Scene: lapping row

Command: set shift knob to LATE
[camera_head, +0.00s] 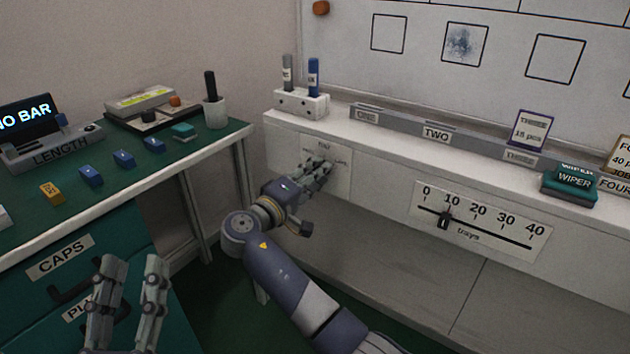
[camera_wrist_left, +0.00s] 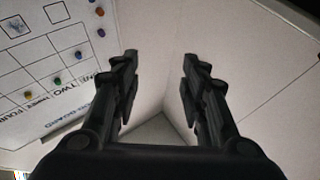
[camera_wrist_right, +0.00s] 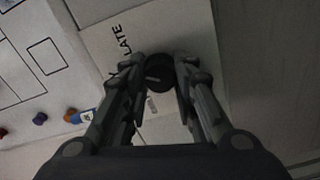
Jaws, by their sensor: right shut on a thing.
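The shift knob (camera_wrist_right: 159,72) is a dark round knob on a white panel on the front face of the white ledge. In the right wrist view it sits between my right fingertips, and the word LATE is printed beside it. In the head view my right gripper (camera_head: 318,174) reaches the panel (camera_head: 341,179) and its fingers cover the knob. My right gripper (camera_wrist_right: 162,78) is shut on the knob. Where the knob points is hidden. My left gripper (camera_head: 130,283) is open and empty, low at the left, in front of the green drawers. It also shows open in the left wrist view (camera_wrist_left: 160,68).
A tray slider scale (camera_head: 480,222) is on the ledge front to the right. A marker holder (camera_head: 300,104) stands on the ledge above the panel. A teal wiper (camera_head: 570,185) lies at the right. The green bench (camera_head: 107,183) at the left carries several small blocks.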

